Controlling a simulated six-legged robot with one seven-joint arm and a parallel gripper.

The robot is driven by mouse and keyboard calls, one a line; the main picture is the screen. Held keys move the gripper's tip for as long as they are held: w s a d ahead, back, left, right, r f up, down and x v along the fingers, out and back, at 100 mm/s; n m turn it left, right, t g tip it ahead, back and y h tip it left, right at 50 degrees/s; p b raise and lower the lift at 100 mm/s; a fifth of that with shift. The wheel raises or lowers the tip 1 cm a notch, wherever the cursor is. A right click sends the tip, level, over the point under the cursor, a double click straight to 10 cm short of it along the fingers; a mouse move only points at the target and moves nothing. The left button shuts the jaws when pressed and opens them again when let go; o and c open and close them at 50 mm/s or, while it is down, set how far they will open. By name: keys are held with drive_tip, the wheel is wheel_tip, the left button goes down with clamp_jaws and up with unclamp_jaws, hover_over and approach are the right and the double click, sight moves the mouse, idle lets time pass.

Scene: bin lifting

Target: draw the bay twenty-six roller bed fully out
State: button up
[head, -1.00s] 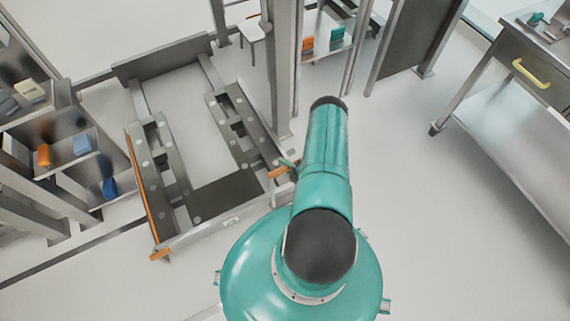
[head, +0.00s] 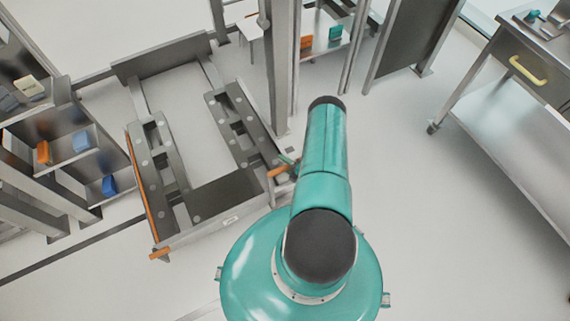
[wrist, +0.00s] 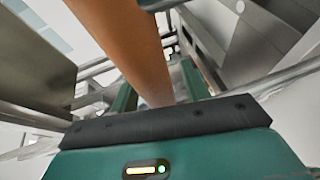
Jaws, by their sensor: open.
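The roller bed (head: 228,190) is a grey frame with two dark rails of round rollers, low on the floor at left in the head view. Its front has an orange grip at the left corner (head: 160,254) and another orange grip at the right corner (head: 278,171). My gripper (wrist: 158,86) is at the right grip, mostly hidden behind my arm in the head view. In the wrist view an orange bar (wrist: 115,35) runs down between the two teal fingers, close to the palm. The fingers are open; whether either touches the bar I cannot tell.
A metal upright (head: 284,80) stands just behind the right grip. A shelf with orange and blue items (head: 75,150) is at left. A steel table with a yellow drawer handle (head: 528,71) is at right. The floor between my arm and that table is clear.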

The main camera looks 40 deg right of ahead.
drive_tip(key=s+d+r, duration=0.1)
drive_tip(key=s+r, duration=0.1)
drive_tip(key=s, duration=1.1)
drive_tip(key=shift+s+d+r, duration=0.25)
drive_tip(key=shift+s, duration=0.05)
drive_tip(key=shift+w, duration=0.1)
